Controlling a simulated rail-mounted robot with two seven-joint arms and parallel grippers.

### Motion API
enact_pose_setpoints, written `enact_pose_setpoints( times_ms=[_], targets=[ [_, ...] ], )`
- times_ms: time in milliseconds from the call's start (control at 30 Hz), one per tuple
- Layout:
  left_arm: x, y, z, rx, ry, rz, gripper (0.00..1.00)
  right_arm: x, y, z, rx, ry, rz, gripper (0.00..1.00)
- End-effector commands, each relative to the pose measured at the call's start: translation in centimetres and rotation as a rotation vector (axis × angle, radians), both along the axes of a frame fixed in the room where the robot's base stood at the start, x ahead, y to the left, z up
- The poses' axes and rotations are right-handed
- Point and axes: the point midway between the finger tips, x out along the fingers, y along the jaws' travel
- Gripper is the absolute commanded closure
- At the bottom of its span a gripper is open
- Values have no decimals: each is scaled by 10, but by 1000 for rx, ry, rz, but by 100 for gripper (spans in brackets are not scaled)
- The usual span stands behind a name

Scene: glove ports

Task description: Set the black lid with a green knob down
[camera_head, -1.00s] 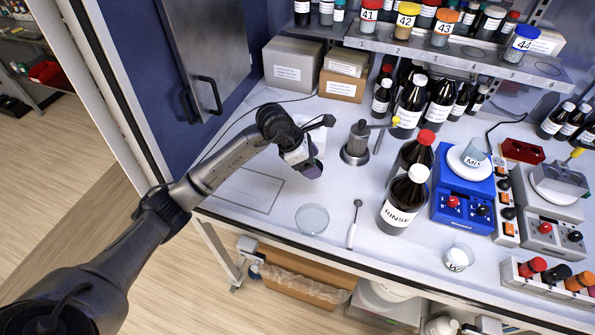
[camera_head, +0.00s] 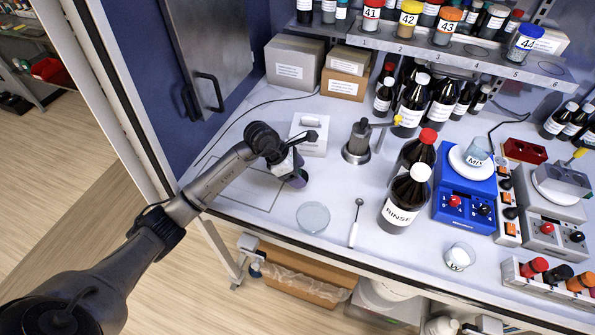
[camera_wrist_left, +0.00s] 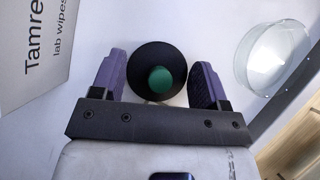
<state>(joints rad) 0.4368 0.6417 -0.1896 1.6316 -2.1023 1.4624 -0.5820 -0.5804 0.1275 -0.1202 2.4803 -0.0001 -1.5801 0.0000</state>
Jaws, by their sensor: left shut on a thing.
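The black lid (camera_wrist_left: 157,53) with its green knob (camera_wrist_left: 161,80) is between the two purple-padded fingers of my left gripper (camera_wrist_left: 158,82) in the left wrist view. The gripper is shut on it. In the head view my left gripper (camera_head: 296,178) is low over the white bench, close to the right side of a thin outlined rectangle (camera_head: 245,187). There the gripper hides the lid. I cannot tell whether the lid touches the bench. My right gripper is not in view.
A white lab wipes box (camera_head: 312,147) stands just behind the gripper; it also shows in the left wrist view (camera_wrist_left: 40,55). A glass dish (camera_head: 313,217) lies in front. A grinder (camera_head: 357,145), spoon (camera_head: 355,222) and rinse bottle (camera_head: 402,205) are to the right. The outlined rectangle is mostly clear.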

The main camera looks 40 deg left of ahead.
Motion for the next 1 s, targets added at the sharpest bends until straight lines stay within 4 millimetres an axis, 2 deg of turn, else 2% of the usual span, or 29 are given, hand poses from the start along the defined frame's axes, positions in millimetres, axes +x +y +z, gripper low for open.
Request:
enact_pose_setpoints(
  times_ms=[233,267,500,767,867,1000],
  targets=[
    [0,0,-3,0,0,-1,54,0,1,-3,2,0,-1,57],
    [0,0,-2,0,0,-1,30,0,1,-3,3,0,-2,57],
    [0,0,-2,0,0,0,7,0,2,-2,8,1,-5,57],
    [0,0,0,0,0,0,6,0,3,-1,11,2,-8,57],
    [-1,2,6,1,0,1,6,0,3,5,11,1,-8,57],
    [-9,11,26,4,-1,0,6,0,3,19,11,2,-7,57]
  ],
)
